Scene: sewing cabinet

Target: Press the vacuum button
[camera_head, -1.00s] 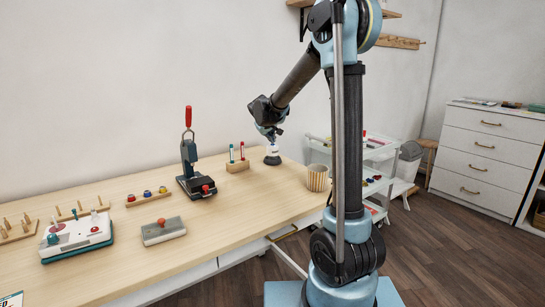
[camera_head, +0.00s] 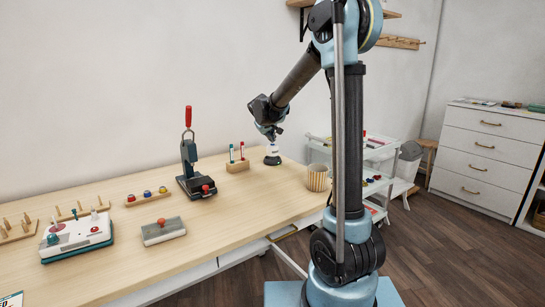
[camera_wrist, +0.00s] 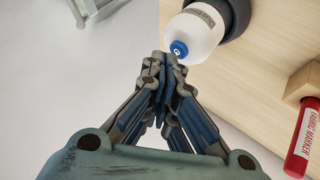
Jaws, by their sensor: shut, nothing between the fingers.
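My gripper (camera_head: 271,138) is shut and empty, over the far end of the table. Its fingertips (camera_wrist: 163,62) are right beside a small blue tip (camera_wrist: 179,48) on a white bottle-shaped piece (camera_wrist: 202,30) with a dark round base. This white piece (camera_head: 272,150) also shows in the head view, directly below my gripper. I cannot tell whether fingers and tip touch. No part is readably labelled as the vacuum button.
A wooden holder with pens (camera_head: 238,166) stands just left; a red fabric marker (camera_wrist: 303,140) shows in the wrist view. A striped cup (camera_head: 317,178) stands to the right. A press with a red handle (camera_head: 188,118) stands farther left.

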